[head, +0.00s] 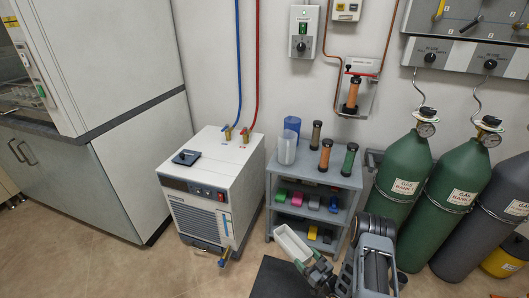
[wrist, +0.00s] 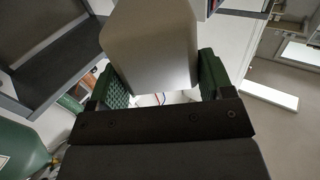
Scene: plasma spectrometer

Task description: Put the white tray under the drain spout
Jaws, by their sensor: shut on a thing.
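The white tray (head: 291,243) is held in the air in front of the grey shelf cart, tilted in the head view. My gripper (head: 313,266) is shut on its near end. In the wrist view the tray (wrist: 150,45) fills the space between the green finger pads of my gripper (wrist: 160,75). The spout cannot be made out in the wrist view.
The grey shelf cart (head: 313,181) carries bottles on top and coloured boxes below. Green gas cylinders (head: 402,175) stand at the right. Blue and red hoses (head: 239,65) rise from the chiller. The tan floor (head: 185,272) in front of the chiller looks clear.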

